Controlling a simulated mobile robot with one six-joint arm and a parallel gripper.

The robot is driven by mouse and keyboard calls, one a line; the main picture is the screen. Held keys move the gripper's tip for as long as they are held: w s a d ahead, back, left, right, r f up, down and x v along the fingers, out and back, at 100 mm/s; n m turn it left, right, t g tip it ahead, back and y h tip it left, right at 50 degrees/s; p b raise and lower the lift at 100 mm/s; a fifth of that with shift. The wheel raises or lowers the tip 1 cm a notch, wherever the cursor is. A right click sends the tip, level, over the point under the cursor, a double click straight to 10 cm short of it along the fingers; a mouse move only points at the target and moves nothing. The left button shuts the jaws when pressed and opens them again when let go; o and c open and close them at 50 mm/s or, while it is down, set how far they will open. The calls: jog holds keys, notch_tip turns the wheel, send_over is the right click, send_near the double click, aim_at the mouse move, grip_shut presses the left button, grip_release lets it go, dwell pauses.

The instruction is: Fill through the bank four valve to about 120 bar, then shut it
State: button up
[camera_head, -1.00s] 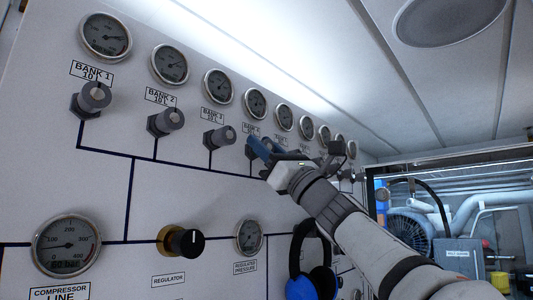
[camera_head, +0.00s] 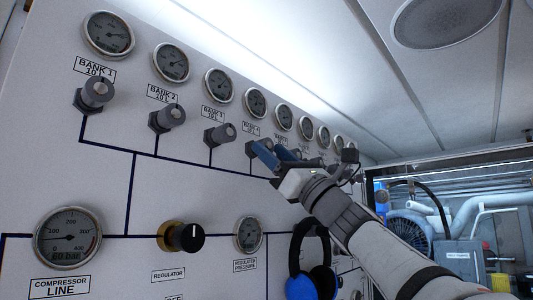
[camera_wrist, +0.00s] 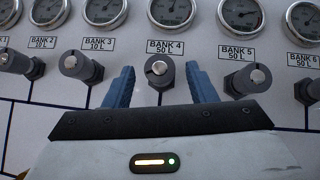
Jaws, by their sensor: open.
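The bank four valve (camera_wrist: 159,72) is a grey round knob below the BANK 4 50 L label (camera_wrist: 165,47) in the wrist view. My gripper (camera_head: 269,150) is open, its two blue fingers standing left and right of that knob with visible gaps. Whether the fingertips reach over the knob's depth cannot be told. The bank four gauge (camera_head: 256,103) is above the valve; it is cut off at the top in the wrist view (camera_wrist: 171,10). Its needle is too small to read surely. In the head view the fingers hide most of the knob.
Neighbouring knobs for bank three (camera_wrist: 82,67) and bank five (camera_wrist: 246,80) sit close on either side. Below are the compressor line gauge (camera_head: 67,237), regulator knob (camera_head: 183,237) and regulated pressure gauge (camera_head: 249,235). Blue and black ear defenders (camera_head: 312,265) hang below my arm.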

jog(key=b+v, duration=0.1)
jog(key=v, duration=0.3)
jog(key=shift+s+d+f+b, duration=0.15)
jog(key=shift+d+f+b, duration=0.05)
jog(key=shift+f+b, duration=0.1)
dwell(7.3)
